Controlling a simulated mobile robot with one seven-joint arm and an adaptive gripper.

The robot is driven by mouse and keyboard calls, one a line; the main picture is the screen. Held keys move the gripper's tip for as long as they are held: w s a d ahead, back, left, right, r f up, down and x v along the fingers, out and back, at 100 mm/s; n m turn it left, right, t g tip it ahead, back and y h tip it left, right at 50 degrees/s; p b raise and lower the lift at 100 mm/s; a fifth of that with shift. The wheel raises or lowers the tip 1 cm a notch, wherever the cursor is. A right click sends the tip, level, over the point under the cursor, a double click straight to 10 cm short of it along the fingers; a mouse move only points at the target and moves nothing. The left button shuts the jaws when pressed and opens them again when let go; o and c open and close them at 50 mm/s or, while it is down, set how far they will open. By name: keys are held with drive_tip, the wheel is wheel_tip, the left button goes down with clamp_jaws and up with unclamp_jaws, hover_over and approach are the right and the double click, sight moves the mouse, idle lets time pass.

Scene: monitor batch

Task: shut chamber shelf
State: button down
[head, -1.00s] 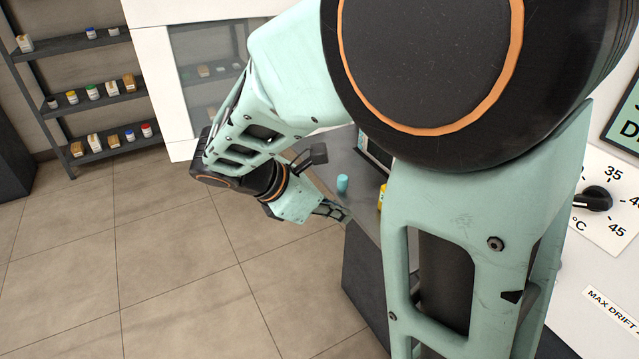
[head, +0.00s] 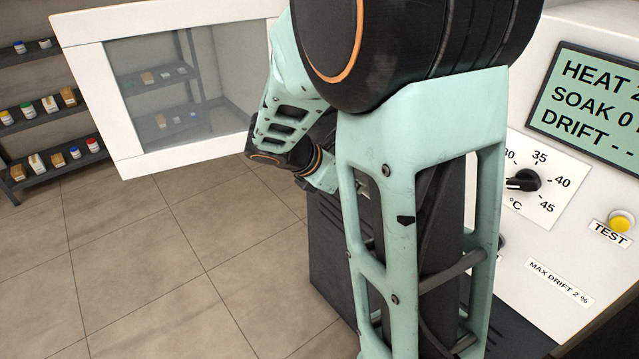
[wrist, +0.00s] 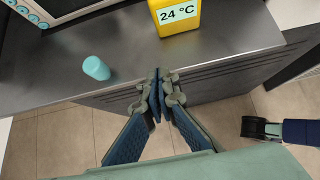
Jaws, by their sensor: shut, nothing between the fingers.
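A white-framed glass door (head: 100,120) stands swung open at the left of the head view, with shelving showing through its pane. I take it to belong to the chamber, whose white front panel (head: 590,255) is at the right. I cannot pick out a chamber shelf for certain, and my own arm hides the middle of the head view. My gripper (wrist: 158,97) is shut and empty in the wrist view, its fingertips over the front edge of a dark grey counter (wrist: 130,35).
The panel carries a screen (head: 590,100), a black dial (head: 524,180) and a yellow button (head: 621,221). A rack (head: 45,110) stands far left. The tiled floor (head: 150,270) is open.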

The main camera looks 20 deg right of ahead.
drive_tip(key=w+d, duration=0.1)
drive_tip(key=d, duration=0.2)
drive_tip(key=w+d, duration=0.1)
drive_tip(key=d, duration=0.2)
drive_tip(key=w+d+p, duration=0.1)
drive_tip(key=d, duration=0.2)
drive_tip(key=shift+a, duration=0.5)
drive_tip(key=a, duration=0.1)
drive_tip(key=s+a+p, duration=0.1)
drive_tip(key=a+r, duration=0.1)
drive_tip(key=shift+s+a+r, duration=0.1)
drive_tip(key=shift+s+a, duration=0.1)
drive_tip(key=shift+a, duration=0.2)
drive_tip(key=p+v, duration=0.1)
drive_tip(key=v, duration=0.7)
drive_tip(key=shift+a, duration=0.15)
drive_tip(key=shift+r, duration=0.15)
